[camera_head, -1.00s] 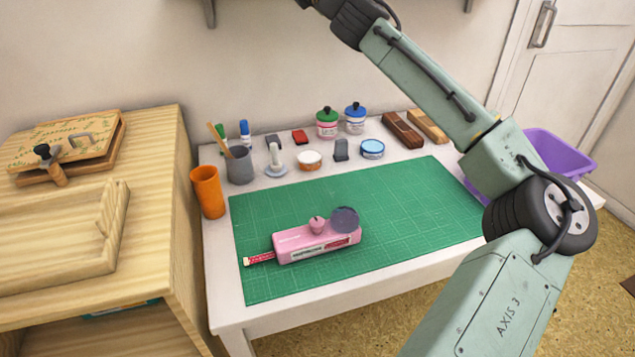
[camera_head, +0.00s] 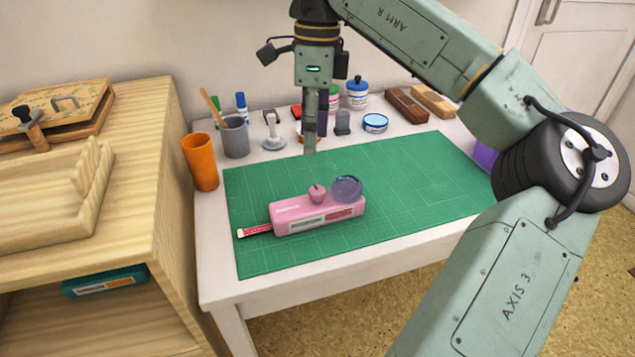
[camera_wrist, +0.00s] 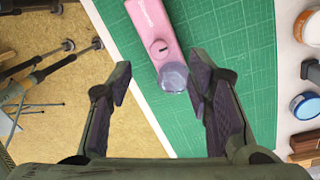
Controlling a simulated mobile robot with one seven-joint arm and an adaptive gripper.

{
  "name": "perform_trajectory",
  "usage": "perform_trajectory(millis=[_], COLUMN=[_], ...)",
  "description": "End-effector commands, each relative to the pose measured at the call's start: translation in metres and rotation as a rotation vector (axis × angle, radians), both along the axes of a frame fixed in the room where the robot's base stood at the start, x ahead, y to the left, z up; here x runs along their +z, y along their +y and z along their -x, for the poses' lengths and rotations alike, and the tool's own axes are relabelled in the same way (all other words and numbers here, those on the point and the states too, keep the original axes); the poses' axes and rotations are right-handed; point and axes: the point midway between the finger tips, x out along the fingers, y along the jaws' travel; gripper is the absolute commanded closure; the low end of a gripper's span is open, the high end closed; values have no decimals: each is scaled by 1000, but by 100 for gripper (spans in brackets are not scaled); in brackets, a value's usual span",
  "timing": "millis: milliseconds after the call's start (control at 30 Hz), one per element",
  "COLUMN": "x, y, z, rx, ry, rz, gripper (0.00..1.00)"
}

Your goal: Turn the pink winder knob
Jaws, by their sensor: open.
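The pink winder knob (camera_head: 317,194) stands on top of a pink box-shaped device (camera_head: 290,213) on the green cutting mat (camera_head: 420,180). A round, see-through purplish disc (camera_head: 347,189) sits beside the knob, and a red and white patterned strip sticks out of the device's left end. My gripper (camera_head: 310,152) hangs pointing down above and slightly behind the knob, apart from it. In the wrist view my gripper (camera_wrist: 160,78) is open and empty, with the knob (camera_wrist: 159,49) and the disc (camera_wrist: 172,77) seen between and beyond its fingers.
An orange cup (camera_head: 200,163), a grey cup (camera_head: 235,138) and a stamp (camera_head: 272,130) stand at the back left. Several ink jars and pads stand along the back, with a brown block (camera_head: 406,104) to the right. A wooden cabinet (camera_head: 150,150) borders the left. The mat's right side is clear.

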Motion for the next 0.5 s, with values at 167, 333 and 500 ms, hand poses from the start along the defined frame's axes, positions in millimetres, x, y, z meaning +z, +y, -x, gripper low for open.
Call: perform_trajectory(millis=[167,333,500], x=[-11,-39,-71], y=[-10,-10,-9], z=[2,5,8], rx=[-16,-14,-13], ry=[2,4,3], rz=[49,44,44], gripper=[54,54,54])
